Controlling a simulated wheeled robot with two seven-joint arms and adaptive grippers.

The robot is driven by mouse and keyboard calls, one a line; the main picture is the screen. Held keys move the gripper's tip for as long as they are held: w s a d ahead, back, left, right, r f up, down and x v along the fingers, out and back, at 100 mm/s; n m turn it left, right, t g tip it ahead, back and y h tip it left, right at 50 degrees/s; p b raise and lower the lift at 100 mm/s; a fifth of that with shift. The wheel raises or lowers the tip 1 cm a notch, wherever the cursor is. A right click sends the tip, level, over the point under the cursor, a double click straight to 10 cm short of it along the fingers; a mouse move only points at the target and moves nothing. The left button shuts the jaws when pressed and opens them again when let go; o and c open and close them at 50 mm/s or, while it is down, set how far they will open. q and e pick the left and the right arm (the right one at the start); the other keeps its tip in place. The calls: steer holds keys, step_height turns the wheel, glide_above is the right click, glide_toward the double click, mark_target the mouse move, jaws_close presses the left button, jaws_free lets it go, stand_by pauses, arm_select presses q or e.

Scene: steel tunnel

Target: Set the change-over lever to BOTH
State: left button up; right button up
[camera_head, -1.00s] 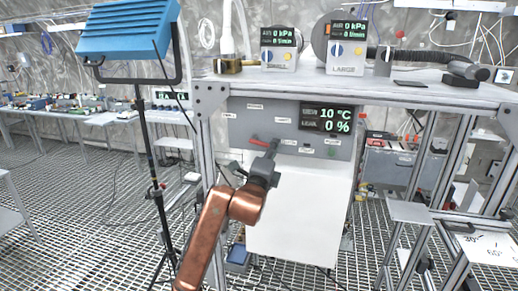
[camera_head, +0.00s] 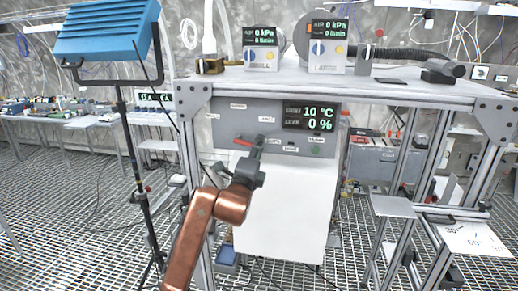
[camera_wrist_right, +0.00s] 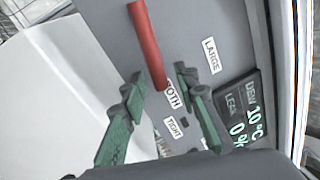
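The red change-over lever (camera_head: 243,141) is on the grey panel below the bench top. In the right wrist view the lever (camera_wrist_right: 147,45) runs from the top edge down between my fingertips. My right gripper (camera_head: 258,143) is at the panel by the lever. Its green-grey fingers (camera_wrist_right: 160,82) stand apart, open, on either side of the lever's lower end, with gaps visible. The BOTH label (camera_wrist_right: 171,95) lies just past that end, its first letter hidden. My left gripper is not in view.
A dark display (camera_head: 308,117) reads 10 °C and 0 %. A white sheet-like front (camera_head: 283,210) hangs below the panel. A blue lamp on a stand (camera_head: 108,30) is at the left. Two gauge boxes, one of them here (camera_head: 327,45), stand on the bench top (camera_head: 400,88).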

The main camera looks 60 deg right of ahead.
steer(key=v, duration=1.2)
steer(key=shift+w, duration=0.15)
